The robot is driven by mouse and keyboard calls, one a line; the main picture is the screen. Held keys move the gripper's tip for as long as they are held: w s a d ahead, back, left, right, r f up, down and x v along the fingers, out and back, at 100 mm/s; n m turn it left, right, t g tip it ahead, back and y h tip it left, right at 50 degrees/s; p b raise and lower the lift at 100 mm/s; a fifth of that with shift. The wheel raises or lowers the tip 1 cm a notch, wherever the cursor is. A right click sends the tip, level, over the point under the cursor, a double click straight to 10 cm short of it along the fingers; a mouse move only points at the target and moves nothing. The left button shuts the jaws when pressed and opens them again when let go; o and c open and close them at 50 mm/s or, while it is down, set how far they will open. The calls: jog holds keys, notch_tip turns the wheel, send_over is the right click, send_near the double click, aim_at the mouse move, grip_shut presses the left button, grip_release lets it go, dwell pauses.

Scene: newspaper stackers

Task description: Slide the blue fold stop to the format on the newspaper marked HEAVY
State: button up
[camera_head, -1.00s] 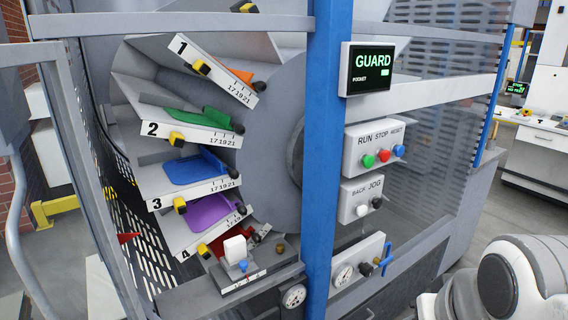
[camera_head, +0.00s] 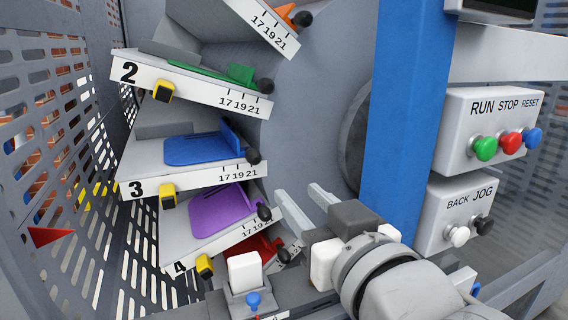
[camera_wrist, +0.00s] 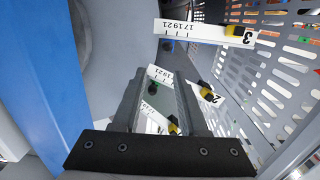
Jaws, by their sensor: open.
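The blue fold stop (camera_head: 195,150) lies on the pocket tray marked 3 (camera_head: 190,185) in the head view, with an upright blue plate and a black knob at its right end. The knob sits near the 21 end of the 17, 19, 21 scale. My gripper (camera_head: 297,191) is open and empty, right of and below that knob and apart from it. In the wrist view my gripper (camera_wrist: 160,72) has its two fingers spread, and the tray marked 3 (camera_wrist: 205,31) appears upside down beyond them. No newspaper marked HEAVY is legible.
Trays with green (camera_head: 200,70), purple (camera_head: 222,210) and red (camera_head: 258,248) stops lie above and below. A blue post (camera_head: 402,110) and button boxes (camera_head: 490,120) stand close right of my gripper. A perforated guard (camera_head: 60,160) is at left.

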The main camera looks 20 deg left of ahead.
aim_at(256, 154)
jog(key=shift+y, duration=0.3)
jog(key=x, duration=0.6)
jog(key=p+x, duration=0.1)
jog(key=x, duration=0.5)
jog(key=p+x, duration=0.1)
jog(key=x, duration=0.4)
jog(key=shift+a+r, duration=0.3)
jog(key=shift+a, duration=0.35)
grip_shut()
dwell(0.5)
